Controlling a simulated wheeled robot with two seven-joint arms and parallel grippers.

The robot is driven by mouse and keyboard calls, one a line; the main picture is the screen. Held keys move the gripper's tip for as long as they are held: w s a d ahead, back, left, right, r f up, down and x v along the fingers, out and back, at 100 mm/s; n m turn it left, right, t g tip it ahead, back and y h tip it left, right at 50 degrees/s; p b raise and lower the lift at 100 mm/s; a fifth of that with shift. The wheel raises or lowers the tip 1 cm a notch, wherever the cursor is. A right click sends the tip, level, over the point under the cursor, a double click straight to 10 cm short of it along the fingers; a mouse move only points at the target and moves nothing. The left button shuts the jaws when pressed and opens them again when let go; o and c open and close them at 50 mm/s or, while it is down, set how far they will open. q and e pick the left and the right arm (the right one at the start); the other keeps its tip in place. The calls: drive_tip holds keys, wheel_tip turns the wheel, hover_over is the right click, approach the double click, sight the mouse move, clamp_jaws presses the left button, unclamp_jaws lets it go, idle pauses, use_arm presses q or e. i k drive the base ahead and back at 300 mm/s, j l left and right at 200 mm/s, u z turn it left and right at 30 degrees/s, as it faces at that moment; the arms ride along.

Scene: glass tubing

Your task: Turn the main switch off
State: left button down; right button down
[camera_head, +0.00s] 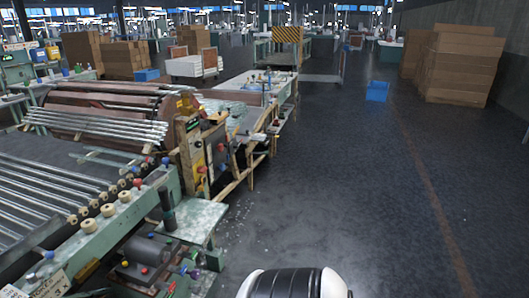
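A yellowish control box (189,154) stands at the end of the glass tubing machine, left of the middle of the view. It has a small green display and a dark front with several small buttons or knobs. Neither of my grippers is in view. A rounded black and white part of mine shows at the bottom edge, well apart from the box.
The machine's roller bed (45,190) fills the left. A green-framed bench end (196,221) juts out below the box. The dark floor (340,190) to the right is clear.

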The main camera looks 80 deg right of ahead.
sight(201, 170)
drive_tip(key=z, duration=2)
drive_tip(key=i+l+u, duration=0.25)
drive_tip(key=i, duration=0.25)
